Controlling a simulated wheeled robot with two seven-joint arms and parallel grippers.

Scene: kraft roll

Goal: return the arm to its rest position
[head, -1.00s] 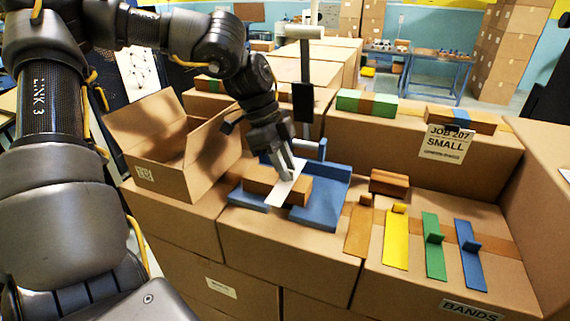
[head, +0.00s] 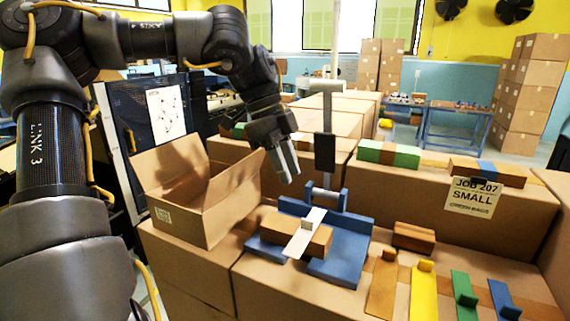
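My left gripper (head: 284,168) is in the air above and behind the blue jig (head: 340,262), apart from everything; the narrow space between its fingers does not show clearly. A brown block (head: 318,242) lies on the jig with a white band (head: 304,235) laid across it. The band has a small upright tab on top. My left arm comes in from the upper left and bends down at the wrist. My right gripper is not in view.
An open cardboard box (head: 215,215) stands left of the jig. A dark-handled upright post (head: 325,150) rises behind it. To the right are a brown block (head: 414,236) and brown, yellow (head: 424,295), green and blue bands. A shelf with wrapped blocks and a sign (head: 473,196) stands behind.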

